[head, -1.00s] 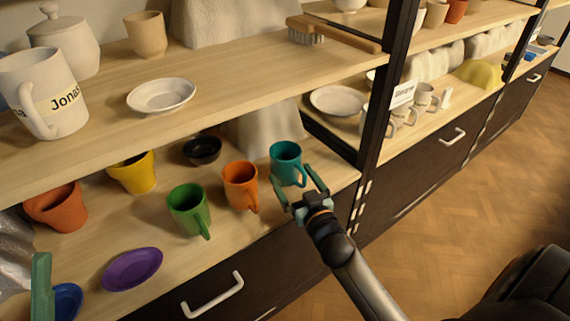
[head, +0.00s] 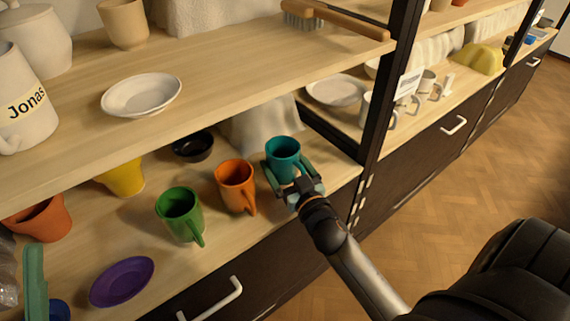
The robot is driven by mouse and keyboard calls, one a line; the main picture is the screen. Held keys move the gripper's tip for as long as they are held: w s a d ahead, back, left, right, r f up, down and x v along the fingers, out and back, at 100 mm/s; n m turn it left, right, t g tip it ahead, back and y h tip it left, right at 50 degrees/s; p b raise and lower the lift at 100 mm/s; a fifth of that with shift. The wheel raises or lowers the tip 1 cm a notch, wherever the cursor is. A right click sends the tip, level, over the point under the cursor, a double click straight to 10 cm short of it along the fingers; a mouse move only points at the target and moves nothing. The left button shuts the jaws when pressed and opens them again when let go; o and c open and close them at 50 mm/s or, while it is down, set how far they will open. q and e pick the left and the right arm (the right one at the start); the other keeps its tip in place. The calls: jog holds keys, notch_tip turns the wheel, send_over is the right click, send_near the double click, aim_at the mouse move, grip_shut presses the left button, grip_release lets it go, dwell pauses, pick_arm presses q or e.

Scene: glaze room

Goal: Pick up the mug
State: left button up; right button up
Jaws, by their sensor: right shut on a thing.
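Several mugs stand on the lower shelf in the head view. The teal mug (head: 283,153) is upright near the right end of the shelf. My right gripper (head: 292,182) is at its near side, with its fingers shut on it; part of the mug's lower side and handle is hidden. An orange mug (head: 234,184) stands just left of it, and a green mug (head: 178,213) further left. A white mug with the name Jonas (head: 30,115) stands on the upper shelf at the left.
A black bowl (head: 193,146), a yellow cup (head: 124,177), a terracotta pot (head: 42,220) and a purple plate (head: 122,281) share the lower shelf. The upper shelf (head: 215,85) overhangs its back. A dark upright post (head: 383,100) stands right of the teal mug.

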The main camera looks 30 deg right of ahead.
jog(key=c, duration=0.7)
